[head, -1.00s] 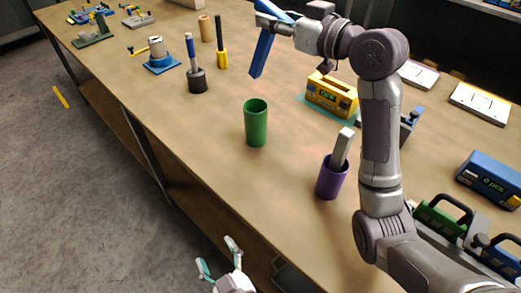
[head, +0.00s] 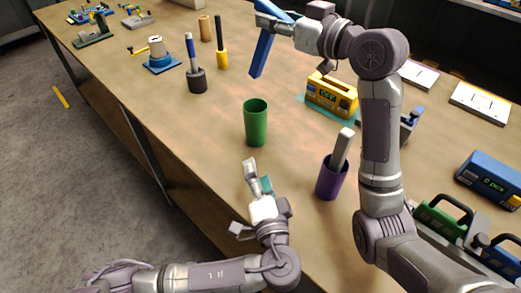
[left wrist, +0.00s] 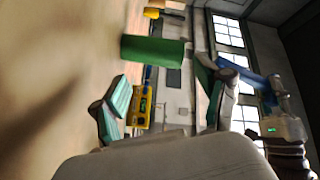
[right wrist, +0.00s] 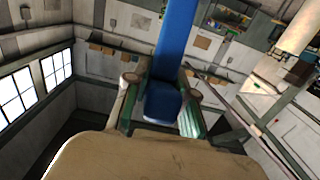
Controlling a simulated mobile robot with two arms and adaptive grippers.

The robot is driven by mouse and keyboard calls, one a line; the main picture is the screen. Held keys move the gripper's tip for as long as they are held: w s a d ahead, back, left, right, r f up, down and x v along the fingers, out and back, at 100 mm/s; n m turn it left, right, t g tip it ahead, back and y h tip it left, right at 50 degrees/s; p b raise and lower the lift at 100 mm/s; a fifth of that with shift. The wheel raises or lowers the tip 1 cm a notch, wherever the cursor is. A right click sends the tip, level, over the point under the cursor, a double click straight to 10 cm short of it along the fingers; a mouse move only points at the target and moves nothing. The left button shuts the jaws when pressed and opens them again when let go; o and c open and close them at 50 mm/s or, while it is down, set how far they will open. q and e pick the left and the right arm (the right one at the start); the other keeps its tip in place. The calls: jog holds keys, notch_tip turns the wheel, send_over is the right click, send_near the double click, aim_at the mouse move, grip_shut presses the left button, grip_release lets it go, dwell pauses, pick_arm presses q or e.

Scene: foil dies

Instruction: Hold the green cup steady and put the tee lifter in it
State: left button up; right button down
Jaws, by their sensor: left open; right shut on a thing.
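The green cup (head: 256,122) stands upright on the bench in the middle of the head view. It also shows in the left wrist view (left wrist: 152,50), beyond and between the fingers. My left gripper (head: 259,178) is open and empty, low over the bench, just in front of the cup and apart from it. My right gripper (head: 270,22) is shut on a long blue bar (head: 262,52), which I take to be the tee lifter, and holds it tilted above the bench behind the cup. The bar also shows between the fingers in the right wrist view (right wrist: 175,50).
A purple cup (head: 331,180) with a grey bar stands right of the green cup. A yellow box (head: 331,93) lies behind it. A dark holder with a blue-handled tool (head: 196,78) and a yellow-based tool (head: 222,58) stand at the back left. Bare bench surrounds the green cup.

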aim_at(254, 119)
pick_arm(q)
jog(key=w+m, duration=0.1)
jog(key=m, duration=0.2)
jog(key=w+d+m, duration=0.1)
jog(key=w+m, duration=0.1)
jog(key=m, duration=0.1)
jog(key=w+d+r+m+h, duration=0.1)
jog(key=m, duration=0.3)
jog(key=shift+w, duration=0.35)
jog(key=w+m, duration=0.1)
jog(key=m, duration=0.2)
jog(key=w+f+m, duration=0.1)
jog(key=m, duration=0.2)
jog(key=w+m, duration=0.1)
jog(key=m, duration=0.2)
jog(key=shift+a+f, duration=0.3)
jog(key=shift+a, duration=0.05)
jog(key=m, duration=0.1)
jog(key=w+m, duration=0.1)
jog(key=m, duration=0.1)
jog(key=f+m, duration=0.1)
jog(key=shift+w+a, duration=0.2)
jog(key=shift+a, duration=0.1)
jog(key=w, duration=0.4)
jog(key=w+a, duration=0.1)
jog(key=w, duration=0.6)
jog(key=shift+w+a, duration=0.25)
jog(key=shift+w, duration=0.15)
jog(key=shift+m, duration=0.3)
jog(key=c, duration=1)
